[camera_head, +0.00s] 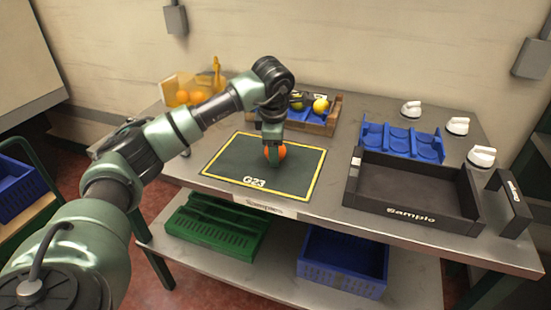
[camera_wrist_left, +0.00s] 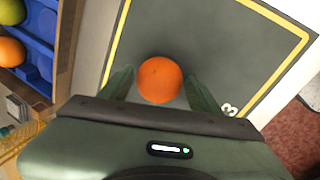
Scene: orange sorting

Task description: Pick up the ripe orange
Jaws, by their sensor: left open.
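A ripe orange (camera_head: 277,153) sits on the dark mat (camera_head: 235,160) with the yellow border, marked G23. My left gripper (camera_head: 273,150) reaches down over the mat at the orange, partly hiding it in the head view. In the left wrist view the orange (camera_wrist_left: 159,80) lies between the two green fingers of my left gripper (camera_wrist_left: 160,88). The fingers are open, one on each side of the fruit. A gap shows on the left side; contact on the right side is hard to tell. My right gripper is not in view.
A wooden crate (camera_head: 332,127) with a blue insert and fruit stands behind the mat. An orange-tinted bin (camera_head: 172,92) with oranges is at the back left. A black Sample tray (camera_head: 400,205) and a blue holder (camera_head: 402,146) stand on the right.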

